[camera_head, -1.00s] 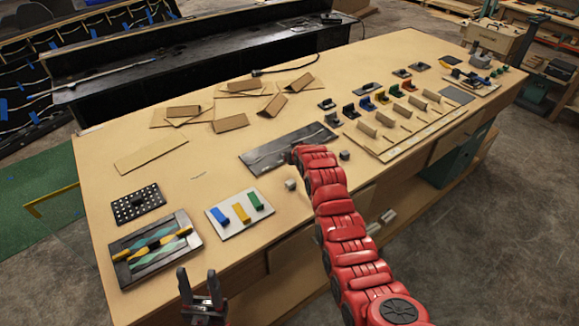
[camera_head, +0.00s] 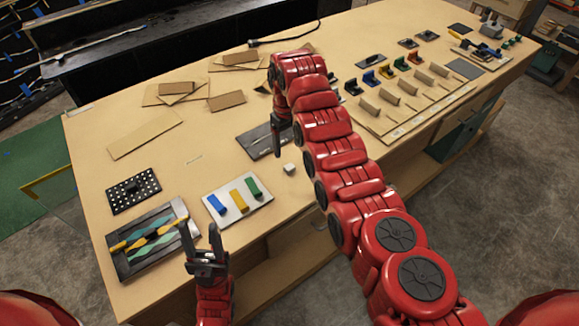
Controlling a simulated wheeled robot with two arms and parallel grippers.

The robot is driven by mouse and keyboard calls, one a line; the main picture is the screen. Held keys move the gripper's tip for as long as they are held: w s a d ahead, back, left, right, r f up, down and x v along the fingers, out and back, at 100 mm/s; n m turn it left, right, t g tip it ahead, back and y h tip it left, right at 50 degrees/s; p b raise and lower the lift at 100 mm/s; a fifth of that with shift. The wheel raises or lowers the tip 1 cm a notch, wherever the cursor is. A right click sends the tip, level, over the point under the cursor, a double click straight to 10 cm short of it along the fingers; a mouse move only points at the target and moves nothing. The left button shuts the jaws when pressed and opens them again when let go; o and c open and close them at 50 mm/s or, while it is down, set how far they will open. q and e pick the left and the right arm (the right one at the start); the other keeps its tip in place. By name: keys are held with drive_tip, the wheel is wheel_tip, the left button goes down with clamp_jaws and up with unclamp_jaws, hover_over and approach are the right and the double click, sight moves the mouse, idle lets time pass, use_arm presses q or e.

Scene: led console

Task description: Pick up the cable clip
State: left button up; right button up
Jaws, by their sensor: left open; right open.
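I cannot tell for sure which small part is the cable clip. My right arm covers part of the mat and the row's near end. My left gripper (camera_head: 201,240) is open and empty at the table's front edge, fingers up, beside the dark framed tray.
A white plate (camera_head: 226,211) carries blue, yellow and green blocks. A dark framed tray (camera_head: 125,265) and a perforated black plate (camera_head: 122,203) lie at the left. Cardboard pieces (camera_head: 226,100) lie at the back.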

hover_over(289, 167)
drive_tip(key=f, duration=0.4)
drive_tip(key=shift+s+a+f, duration=0.1)
drive_tip(key=shift+a+f, duration=0.1)
drive_tip(key=shift+f, duration=0.15)
drive_tip(key=shift+d+f+b, duration=0.1)
drive_tip(key=shift+f+b, duration=0.3)
drive_tip(key=shift+f, duration=0.05)
drive_tip(key=f+b, duration=0.2)
drive_tip(key=f, duration=0.1)
drive_tip(key=f+b, duration=0.1)
drive_tip(key=shift+w+d+f, duration=0.15)
drive_tip(key=shift+w+f, duration=0.05)
drive_tip(key=shift+w, duration=0.05)
drive_tip(key=shift+r, duration=0.1)
drive_tip(key=shift+c, duration=0.7)
clamp_jaws()
